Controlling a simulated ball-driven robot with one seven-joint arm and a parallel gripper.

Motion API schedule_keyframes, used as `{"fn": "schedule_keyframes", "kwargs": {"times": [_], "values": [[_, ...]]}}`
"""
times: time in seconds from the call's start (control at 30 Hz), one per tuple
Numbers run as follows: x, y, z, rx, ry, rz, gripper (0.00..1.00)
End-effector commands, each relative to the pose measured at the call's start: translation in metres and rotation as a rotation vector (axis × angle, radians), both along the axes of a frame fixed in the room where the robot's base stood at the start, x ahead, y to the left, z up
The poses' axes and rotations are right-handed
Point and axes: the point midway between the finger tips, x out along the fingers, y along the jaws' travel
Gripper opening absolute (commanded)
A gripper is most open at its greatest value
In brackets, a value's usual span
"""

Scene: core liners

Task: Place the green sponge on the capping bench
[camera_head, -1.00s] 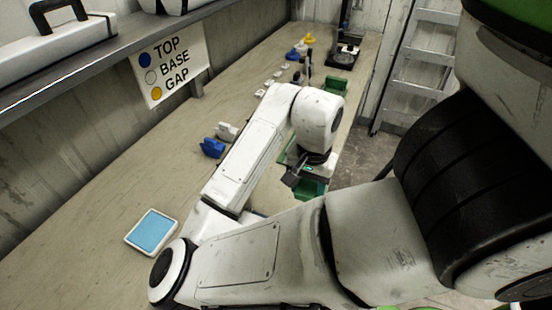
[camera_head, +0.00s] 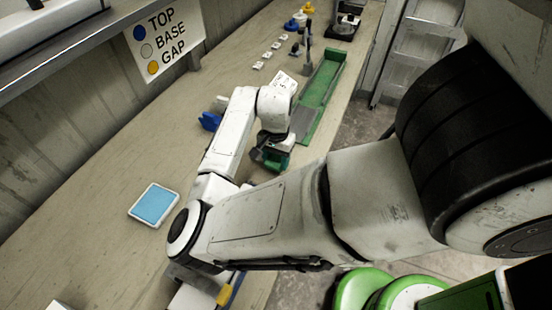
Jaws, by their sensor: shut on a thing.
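The capping bench (camera_head: 110,165) is a long pale wooden bench running from the lower left to the far top of the view. My gripper (camera_head: 264,157) is low over its right part, left of the near end of a long green tray. It is shut on a dark green block, which appears to be the green sponge (camera_head: 275,162). The gripper and wrist partly hide the sponge. I cannot tell whether the sponge touches the bench top.
A blue pad in a white frame (camera_head: 154,204) lies at the left. A blue piece (camera_head: 210,121) stands behind my arm. The green tray (camera_head: 325,85) lies along the right edge. Several small white pieces lie farther back, before a dark stand (camera_head: 345,27). The left middle is clear.

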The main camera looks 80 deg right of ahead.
Motion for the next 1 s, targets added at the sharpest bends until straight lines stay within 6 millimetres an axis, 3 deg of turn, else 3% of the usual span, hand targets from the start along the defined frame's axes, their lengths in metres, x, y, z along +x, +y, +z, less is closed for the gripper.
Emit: {"fn": "schedule_keyframes", "kwargs": {"times": [0.47, 0.5, 0.7, 1.0], "values": [[-0.0003, 0.0002, -0.0098, -0.001, 0.000, 0.000, 0.28], [-0.0002, 0.0001, -0.0085, -0.001, -0.001, 0.000, 0.56], [-0.0002, 0.0001, -0.0084, -0.001, -0.001, 0.000, 0.75], [0.0001, 0.0002, -0.0061, -0.001, -0.001, 0.000, 0.78]]}}
